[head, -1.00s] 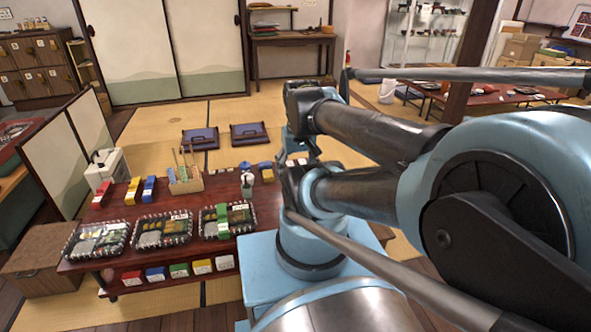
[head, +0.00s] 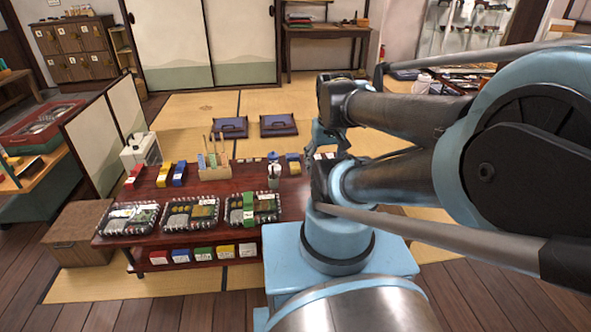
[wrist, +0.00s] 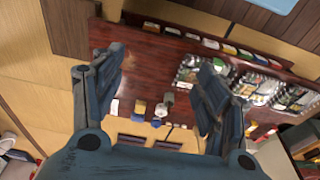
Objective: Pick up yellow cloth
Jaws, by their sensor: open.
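Several folded yellow cloths show, and I cannot tell which one is meant. One yellow cloth (head: 164,175) lies on the dark red table's left side, between a red and a blue one. Another small yellow piece (head: 294,168) is near the table's right back, close to my arm; a yellow piece (wrist: 140,107) beside a cup also shows in the wrist view. A further yellow cloth (head: 225,251) is on the lower shelf. My gripper (wrist: 162,58) is open and empty, above the table. In the head view my arm mostly hides it.
The low table (head: 180,223) bears several black-and-white trays (head: 190,215), a wooden holder with sticks (head: 214,170) and a cup (head: 273,177). A wooden box (head: 77,233) stands left of it. A folding screen (head: 108,135) is behind the box.

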